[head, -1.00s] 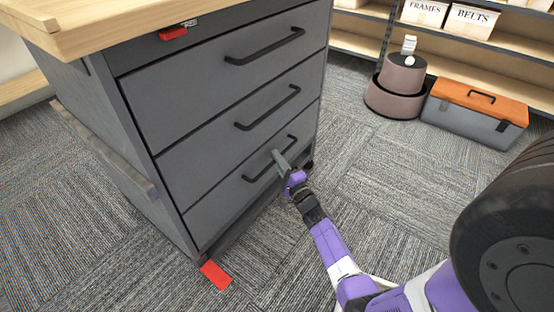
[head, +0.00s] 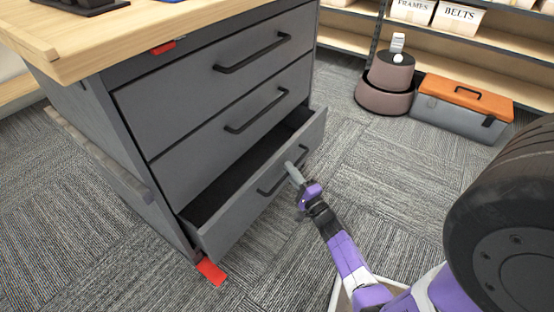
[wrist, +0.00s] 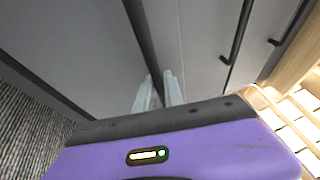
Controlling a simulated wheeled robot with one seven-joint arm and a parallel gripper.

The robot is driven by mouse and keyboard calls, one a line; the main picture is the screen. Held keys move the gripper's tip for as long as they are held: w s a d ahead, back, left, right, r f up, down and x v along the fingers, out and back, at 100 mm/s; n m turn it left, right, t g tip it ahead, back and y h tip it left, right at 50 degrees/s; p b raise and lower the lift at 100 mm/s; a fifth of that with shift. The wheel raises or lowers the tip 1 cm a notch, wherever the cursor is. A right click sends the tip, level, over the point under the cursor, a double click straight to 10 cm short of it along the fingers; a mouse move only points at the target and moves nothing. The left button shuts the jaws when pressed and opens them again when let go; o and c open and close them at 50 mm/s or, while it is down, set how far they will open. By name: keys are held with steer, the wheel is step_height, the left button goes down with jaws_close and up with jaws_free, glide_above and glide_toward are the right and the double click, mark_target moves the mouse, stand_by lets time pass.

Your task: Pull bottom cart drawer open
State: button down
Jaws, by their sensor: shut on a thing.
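The grey cart (head: 105,128) has three drawers with black bar handles. The bottom drawer (head: 232,212) stands partly out, and its dark inside shows behind the front panel. The middle drawer (head: 210,130) and top drawer (head: 190,75) are shut. In the wrist view the fingers (wrist: 160,90) are on either side of the handle bar (wrist: 140,35). The fingertips partly hide the handle there.
A red marker (head: 211,271) lies on the carpet by the cart's front corner. An orange-lidded toolbox (head: 462,108) and a round brownish stacked object (head: 386,85) stand at the back right before shelves. Carpet (head: 375,185) in front of the drawers is clear.

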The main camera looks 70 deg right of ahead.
steer(key=s+a+p, duration=0.1)
steer(key=s+a, duration=0.3)
steer(key=s, duration=1.3)
steer(key=shift+s+a, duration=0.15)
steer(key=shift+s, duration=0.15)
steer(key=c, duration=1.5)
jaws_free()
steer(key=shift+o, duration=0.2)
steer(key=p+v, duration=0.1)
steer(key=v, duration=0.6)
steer(key=shift+s+a, duration=0.25)
steer(key=shift+f, duration=0.15)
